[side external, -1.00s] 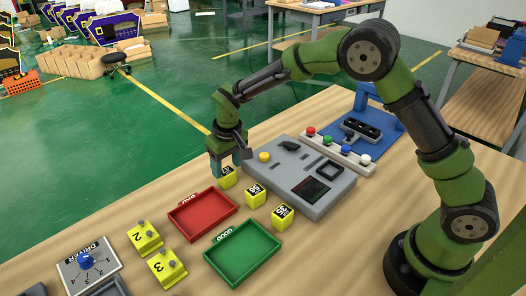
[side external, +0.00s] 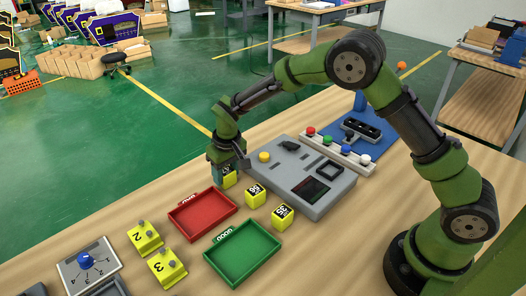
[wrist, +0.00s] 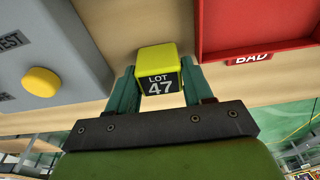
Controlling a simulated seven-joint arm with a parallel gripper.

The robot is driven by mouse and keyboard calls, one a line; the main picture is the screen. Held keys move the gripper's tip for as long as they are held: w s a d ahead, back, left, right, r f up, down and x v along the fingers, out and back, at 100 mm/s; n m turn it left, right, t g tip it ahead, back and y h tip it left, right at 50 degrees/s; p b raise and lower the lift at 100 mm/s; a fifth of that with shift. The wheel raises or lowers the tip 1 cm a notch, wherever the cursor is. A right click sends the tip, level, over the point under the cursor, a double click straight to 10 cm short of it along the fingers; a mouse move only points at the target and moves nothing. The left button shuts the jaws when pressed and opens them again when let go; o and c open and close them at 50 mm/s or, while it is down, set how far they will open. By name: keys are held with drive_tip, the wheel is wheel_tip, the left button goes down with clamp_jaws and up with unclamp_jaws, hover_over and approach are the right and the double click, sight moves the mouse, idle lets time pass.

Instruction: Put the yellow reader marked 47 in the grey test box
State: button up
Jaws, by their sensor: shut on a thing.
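The yellow reader is a small yellow block (side external: 230,181) with a black label; in the wrist view the block (wrist: 160,70) reads LOT 47. My gripper (side external: 224,172) is shut on it, one finger on each side, and it also shows in the wrist view (wrist: 162,90). The block is at or very near the table top; I cannot tell if it is clear of it. The grey test box (side external: 290,187) lies to the right, with a yellow button (side external: 264,157), a dark screen and a black square frame (side external: 330,169). The wrist view shows the box (wrist: 45,45) at left.
Two other yellow blocks (side external: 255,195) (side external: 283,217) stand in front of the box. A red tray (side external: 203,214) marked BAD lies close to my gripper, with a green tray (side external: 243,252) nearer. A strip with coloured buttons (side external: 340,148) lies behind the box.

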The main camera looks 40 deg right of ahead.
sight(227, 170)
drive_tip(key=r, duration=0.9)
drive_tip(key=shift+w+d+r, duration=0.1)
drive_tip(key=shift+d+r, duration=0.1)
drive_tip(key=shift+r, duration=0.05)
drive_tip(key=s+d+r+m, duration=0.1)
drive_tip(key=s+d+r, duration=0.3)
drive_tip(key=d, duration=0.5)
drive_tip(key=s+d+r+m, duration=0.1)
drive_tip(key=s+d+r, duration=0.1)
drive_tip(key=s+d, duration=0.6)
drive_tip(key=s+d+f+n, duration=0.2)
drive_tip(key=s+d+f, duration=0.15)
drive_tip(key=s, duration=0.45)
drive_tip(key=shift+w+a+f, duration=0.1)
drive_tip(key=shift+f, duration=1.5)
drive_tip(key=shift+w+a+f, duration=0.1)
drive_tip(key=shift+f, duration=1.45)
drive_tip(key=shift+f, duration=0.8)
